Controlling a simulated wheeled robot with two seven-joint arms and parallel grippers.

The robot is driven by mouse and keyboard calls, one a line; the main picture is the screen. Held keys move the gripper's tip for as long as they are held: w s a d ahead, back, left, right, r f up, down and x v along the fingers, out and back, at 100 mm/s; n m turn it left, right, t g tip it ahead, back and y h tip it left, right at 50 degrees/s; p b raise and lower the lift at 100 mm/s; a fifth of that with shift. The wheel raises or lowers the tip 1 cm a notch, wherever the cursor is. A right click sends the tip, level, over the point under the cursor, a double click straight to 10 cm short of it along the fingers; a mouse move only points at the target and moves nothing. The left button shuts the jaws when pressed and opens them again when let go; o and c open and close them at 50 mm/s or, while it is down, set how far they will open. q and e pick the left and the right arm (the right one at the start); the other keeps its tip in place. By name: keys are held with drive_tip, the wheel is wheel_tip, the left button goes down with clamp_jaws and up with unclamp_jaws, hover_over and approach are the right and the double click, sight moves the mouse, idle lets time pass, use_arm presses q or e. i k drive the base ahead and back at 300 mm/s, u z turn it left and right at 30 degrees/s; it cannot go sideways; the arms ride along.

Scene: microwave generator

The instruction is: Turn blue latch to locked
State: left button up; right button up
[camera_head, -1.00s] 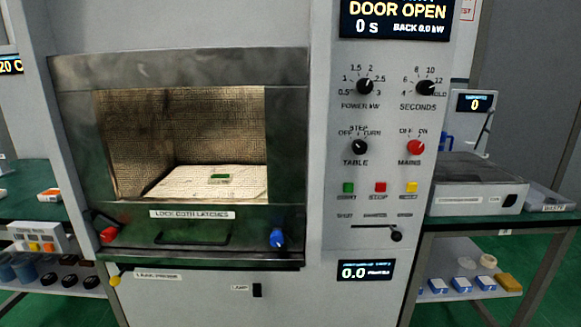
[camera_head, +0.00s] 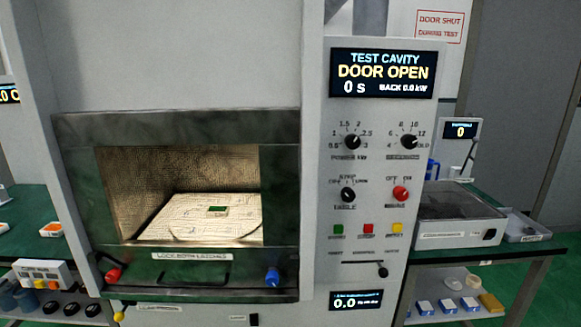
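The blue latch (camera_head: 272,277) sits at the lower right of the cavity's front frame, its knob pointing roughly upright. The red latch (camera_head: 113,275) sits at the lower left of the same frame and is tilted. Between them are a dark handle and a label reading "LOCK BOTH LATCHES" (camera_head: 192,255). The display (camera_head: 381,73) reads "TEST CAVITY DOOR OPEN" and 0 s. Through the front opening I see a light plate with a small green-edged piece (camera_head: 217,210) on it. Neither of my grippers is in view.
The control panel right of the cavity has a red mains knob (camera_head: 400,194), other dark knobs, coloured buttons and a slider (camera_head: 383,271). A grey box (camera_head: 457,219) stands on the right-hand green bench. Small coloured items lie on the shelves at both sides.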

sight(275, 278)
drive_tip(key=u, duration=1.2)
drive_tip(key=k, duration=1.05)
drive_tip(key=z, duration=1.85)
drive_tip(key=i, duration=0.5)
drive_tip(key=u, duration=0.05)
